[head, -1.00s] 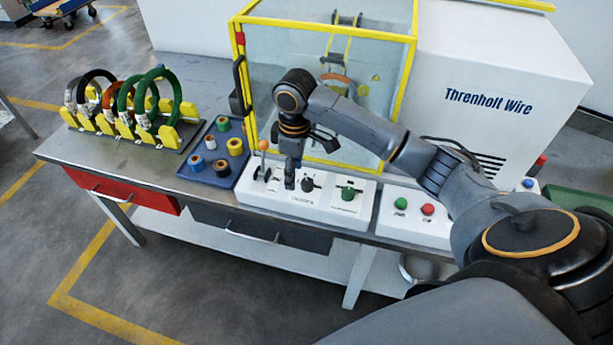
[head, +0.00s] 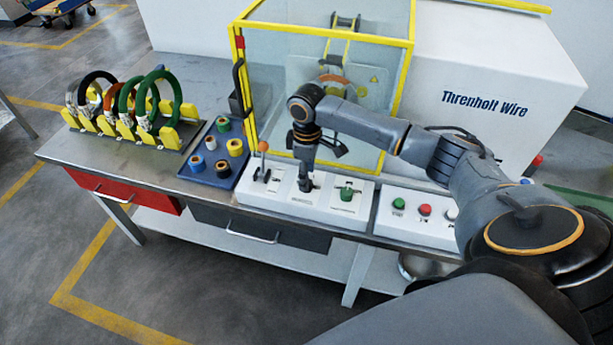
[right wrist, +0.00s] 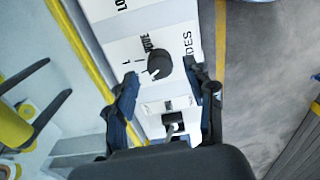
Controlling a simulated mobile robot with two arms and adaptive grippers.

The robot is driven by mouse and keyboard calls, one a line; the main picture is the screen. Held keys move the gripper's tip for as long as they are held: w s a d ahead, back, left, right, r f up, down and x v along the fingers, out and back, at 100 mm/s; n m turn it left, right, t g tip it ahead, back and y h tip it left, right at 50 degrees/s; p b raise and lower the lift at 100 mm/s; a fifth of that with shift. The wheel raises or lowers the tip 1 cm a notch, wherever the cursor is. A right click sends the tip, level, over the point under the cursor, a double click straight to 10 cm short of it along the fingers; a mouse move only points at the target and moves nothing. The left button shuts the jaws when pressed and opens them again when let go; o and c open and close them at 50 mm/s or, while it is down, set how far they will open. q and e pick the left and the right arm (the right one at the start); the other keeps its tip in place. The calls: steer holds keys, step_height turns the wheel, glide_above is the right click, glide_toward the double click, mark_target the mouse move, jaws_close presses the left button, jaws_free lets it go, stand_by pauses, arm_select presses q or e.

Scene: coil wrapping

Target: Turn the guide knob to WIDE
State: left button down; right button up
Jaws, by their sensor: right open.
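The guide knob (right wrist: 159,64) is a round black knob on the white control panel (right wrist: 178,20). In the right wrist view it sits between my fingertips, with part of a label ending in "IDE" beside it. A small pale mark shows on the knob, but I cannot tell clearly which label it points to. My right gripper (right wrist: 161,76) is open, one finger on each side of the knob; contact is not clear. In the head view my right gripper (head: 305,184) points down over the middle of the panel and hides most of the knob. My left gripper is not in view.
An orange-topped lever (head: 262,160) stands left of the gripper and a green knob (head: 346,192) right of it. The yellow-framed enclosure (head: 262,90) is close behind. A blue tray (head: 222,176) of spools and a rack of coils (head: 122,125) lie left.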

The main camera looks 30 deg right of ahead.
steer(key=shift+f, duration=1.15)
